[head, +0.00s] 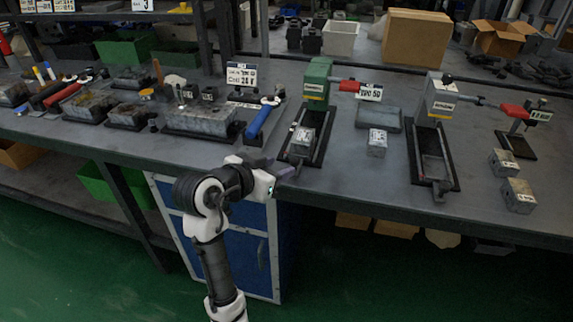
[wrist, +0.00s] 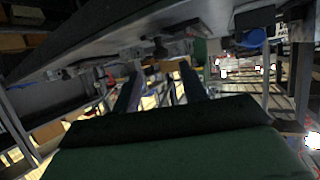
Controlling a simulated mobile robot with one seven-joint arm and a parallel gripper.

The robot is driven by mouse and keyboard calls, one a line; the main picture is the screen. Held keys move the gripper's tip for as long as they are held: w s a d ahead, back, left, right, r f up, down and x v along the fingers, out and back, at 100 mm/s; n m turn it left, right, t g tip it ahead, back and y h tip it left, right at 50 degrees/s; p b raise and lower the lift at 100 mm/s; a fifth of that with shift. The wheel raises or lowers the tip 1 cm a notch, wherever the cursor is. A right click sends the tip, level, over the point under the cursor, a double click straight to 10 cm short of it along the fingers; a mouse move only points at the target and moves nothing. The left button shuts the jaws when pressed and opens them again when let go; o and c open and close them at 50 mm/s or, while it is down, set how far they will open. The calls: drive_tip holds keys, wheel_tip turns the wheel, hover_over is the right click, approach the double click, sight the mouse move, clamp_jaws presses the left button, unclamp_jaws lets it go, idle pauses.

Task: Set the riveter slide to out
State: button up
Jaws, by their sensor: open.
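Two bench machines have black slide tracks, and I cannot read which label says riveter. The green machine (head: 318,82) has a dark track (head: 319,152) running toward the front edge, with a grey block (head: 302,140) on it. My gripper (head: 284,172) is at the bench's front edge, close to the near end of the green machine's track; contact cannot be told. In the wrist view its two dark fingers (wrist: 160,88) are apart with nothing clearly between them.
The grey bench (head: 345,180) holds loose metal blocks (head: 376,142) between the machines and more (head: 518,195) at right. Red levers (head: 350,86) stick out to the right of the machines. A blue-handled tool (head: 262,117) and several blocks lie at left.

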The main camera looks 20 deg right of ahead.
drive_tip(key=v, duration=0.8)
drive_tip(key=shift+a, duration=0.2)
